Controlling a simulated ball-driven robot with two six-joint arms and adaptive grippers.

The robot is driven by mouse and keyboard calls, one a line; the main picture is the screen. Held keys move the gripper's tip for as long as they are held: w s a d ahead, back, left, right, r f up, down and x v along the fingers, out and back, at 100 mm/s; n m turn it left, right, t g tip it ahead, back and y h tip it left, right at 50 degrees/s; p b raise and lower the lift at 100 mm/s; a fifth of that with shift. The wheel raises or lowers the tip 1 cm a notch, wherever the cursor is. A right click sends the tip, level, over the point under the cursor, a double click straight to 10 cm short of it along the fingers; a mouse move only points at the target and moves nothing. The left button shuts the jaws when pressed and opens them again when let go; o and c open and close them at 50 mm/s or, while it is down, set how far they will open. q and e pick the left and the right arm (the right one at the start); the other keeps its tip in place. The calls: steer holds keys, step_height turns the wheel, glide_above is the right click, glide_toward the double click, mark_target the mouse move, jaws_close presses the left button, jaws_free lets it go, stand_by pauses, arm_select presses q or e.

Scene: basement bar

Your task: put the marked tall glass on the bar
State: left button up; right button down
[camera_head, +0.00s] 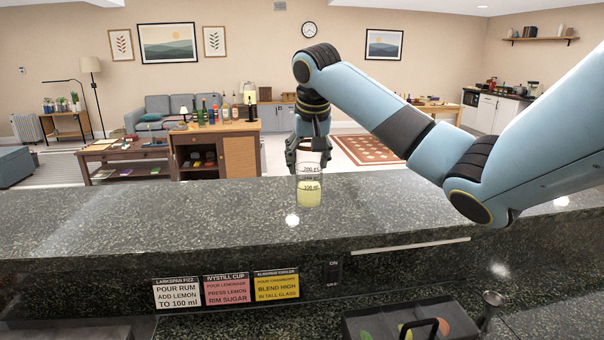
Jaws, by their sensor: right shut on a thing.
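The marked tall glass (309,192) is upright over the dark stone bar top (150,215), with graduation lines and numbers on its side and pale yellow liquid up to about the 100 mark. My right gripper (310,160) comes down from above and is shut on the glass near its rim. The glass's base appears at or very near the bar surface; I cannot tell whether it touches. My left gripper is not in view.
Recipe cards (228,290) and a switch (333,272) are on the bar's near face. A dark tray (375,325) with coloured pieces sits below at the front. The bar top left of the glass is clear.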

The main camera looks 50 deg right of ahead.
mark_target(303, 176)
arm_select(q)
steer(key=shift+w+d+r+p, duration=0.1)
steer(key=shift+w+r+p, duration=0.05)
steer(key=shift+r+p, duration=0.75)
arm_select(e)
steer(key=x, duration=0.3)
steer(key=a+x, duration=0.1)
steer(key=x, duration=0.1)
steer(key=shift+w+f, duration=0.2)
steer(key=shift+f, duration=0.05)
steer(key=shift+f, duration=0.15)
steer(key=shift+c, duration=2)
jaws_free()
steer(key=shift+s+r, duration=0.1)
steer(key=shift+r, duration=0.3)
arm_select(q)
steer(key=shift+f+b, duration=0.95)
steer(key=shift+b, duration=0.2)
arm_select(e)
steer(key=v, duration=1.1)
steer(key=shift+r, duration=0.2)
